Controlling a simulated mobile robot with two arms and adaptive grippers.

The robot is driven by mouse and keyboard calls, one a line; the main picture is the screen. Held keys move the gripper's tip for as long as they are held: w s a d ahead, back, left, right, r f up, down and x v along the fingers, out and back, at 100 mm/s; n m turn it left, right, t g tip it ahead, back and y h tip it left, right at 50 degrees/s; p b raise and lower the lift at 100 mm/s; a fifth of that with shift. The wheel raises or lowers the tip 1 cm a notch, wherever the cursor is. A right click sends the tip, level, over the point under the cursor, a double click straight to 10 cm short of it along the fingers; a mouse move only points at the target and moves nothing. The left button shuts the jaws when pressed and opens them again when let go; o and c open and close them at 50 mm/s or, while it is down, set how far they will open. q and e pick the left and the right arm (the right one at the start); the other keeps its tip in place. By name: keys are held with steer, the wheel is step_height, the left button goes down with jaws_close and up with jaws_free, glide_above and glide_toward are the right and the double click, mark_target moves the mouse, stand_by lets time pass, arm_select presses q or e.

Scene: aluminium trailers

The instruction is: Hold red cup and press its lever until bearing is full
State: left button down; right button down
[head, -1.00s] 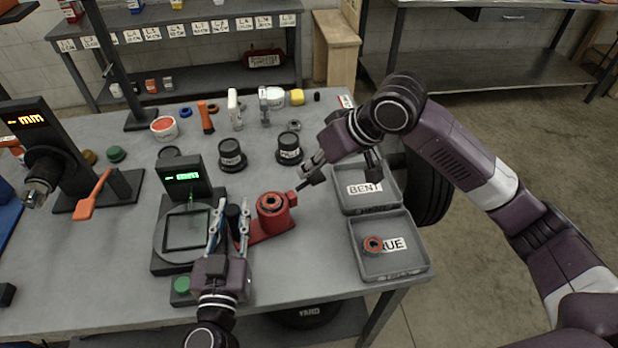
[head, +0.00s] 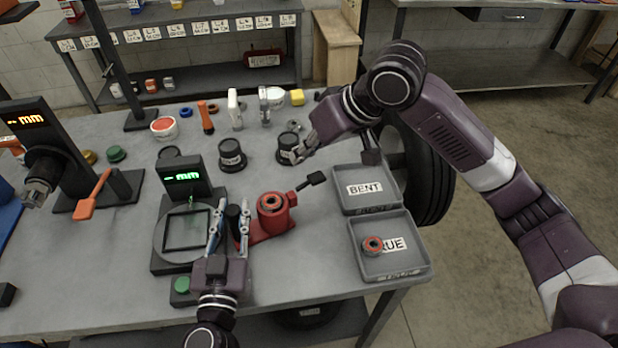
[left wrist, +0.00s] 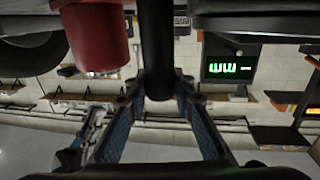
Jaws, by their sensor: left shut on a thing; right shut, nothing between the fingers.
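The red cup (head: 273,222) stands upright on the bench, with a metal bearing ring (head: 271,202) in its top. Its lever (head: 316,178) sticks out to the right and ends in a black pad. My left gripper (head: 230,213) is shut on the black upright handle (head: 233,222) at the cup's left. In the left wrist view this handle (left wrist: 156,50) stands between the fingers, beside the red cup (left wrist: 97,38). My right gripper (head: 303,153) is shut and empty, above and apart from the lever, near a black-capped pot. How full the bearing is cannot be told.
A grey gauge with a green display (head: 186,176) stands left of the cup. Grey trays marked BENT (head: 345,208) and TRUE (head: 365,268) lie to the right; the latter holds a red-rimmed ring (head: 372,244). Black-capped pots (head: 231,155) stand behind. The bench front is mostly clear.

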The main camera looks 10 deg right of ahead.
stand_by(0.4)
arm_select(q)
steer(key=c, duration=1.6)
jaws_free()
steer(key=s, duration=0.4)
steer(key=s+a, duration=0.1)
steer(key=s, duration=0.7)
steer(key=shift+a, duration=0.35)
arm_select(e)
steer(key=shift+d, duration=0.1)
